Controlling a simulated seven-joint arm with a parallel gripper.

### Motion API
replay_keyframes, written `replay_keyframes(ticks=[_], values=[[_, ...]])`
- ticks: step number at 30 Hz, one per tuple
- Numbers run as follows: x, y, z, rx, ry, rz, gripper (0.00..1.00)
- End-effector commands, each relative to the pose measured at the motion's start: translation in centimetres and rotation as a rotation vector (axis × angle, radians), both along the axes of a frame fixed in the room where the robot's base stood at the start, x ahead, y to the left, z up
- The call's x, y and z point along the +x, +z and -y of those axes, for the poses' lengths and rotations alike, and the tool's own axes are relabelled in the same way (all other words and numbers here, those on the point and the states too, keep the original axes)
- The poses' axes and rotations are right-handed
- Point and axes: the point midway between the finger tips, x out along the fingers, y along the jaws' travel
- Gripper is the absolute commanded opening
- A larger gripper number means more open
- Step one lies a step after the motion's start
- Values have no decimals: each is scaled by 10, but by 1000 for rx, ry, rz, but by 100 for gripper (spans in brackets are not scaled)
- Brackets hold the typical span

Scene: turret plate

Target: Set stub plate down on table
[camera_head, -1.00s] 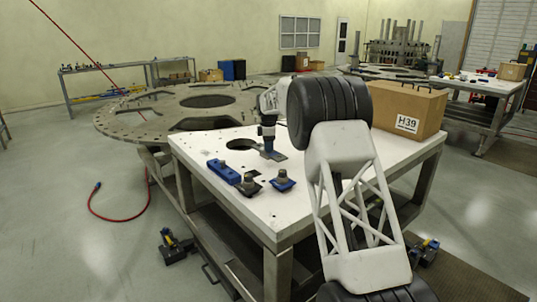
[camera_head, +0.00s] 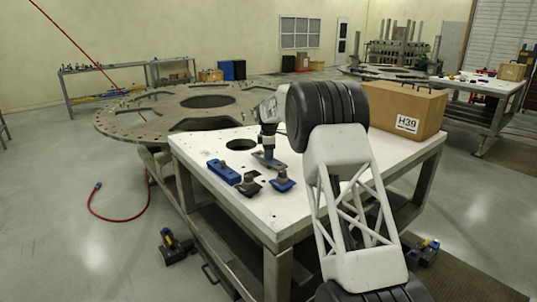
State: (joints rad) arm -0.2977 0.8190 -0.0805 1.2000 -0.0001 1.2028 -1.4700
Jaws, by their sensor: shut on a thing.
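My gripper (camera_head: 268,149) points down over the white-topped table (camera_head: 230,158). It is shut on the stub plate (camera_head: 272,163), a small flat grey piece below the fingers. The plate is over the tabletop, or very close to it; I cannot tell whether it touches. It is just right of the round hole in the table and behind the small blue stub piece. My arm hides part of the table to the right.
Near the plate stand a blue block (camera_head: 223,172), a dark stub piece (camera_head: 249,186) and a blue stub piece (camera_head: 282,181). A cardboard box (camera_head: 405,108) marked H39 sits at the table's right. The large turret plate (camera_head: 130,122) lies behind left. The front tabletop is clear.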

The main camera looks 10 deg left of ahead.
Motion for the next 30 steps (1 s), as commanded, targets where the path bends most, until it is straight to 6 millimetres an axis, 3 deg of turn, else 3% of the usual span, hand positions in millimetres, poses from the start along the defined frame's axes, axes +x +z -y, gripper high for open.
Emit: replay_keyframes(ticks=[8, 9, 14, 23, 30], values=[[0, -2, 0, 0, 0, 1, 2], [0, -3, 0, 0, 0, 0, 47], [0, -3, 0, 0, 0, 0, 69], [0, -2, 0, 0, 0, 0, 69], [0, 10, 0, 0, 0, 1, 69]])
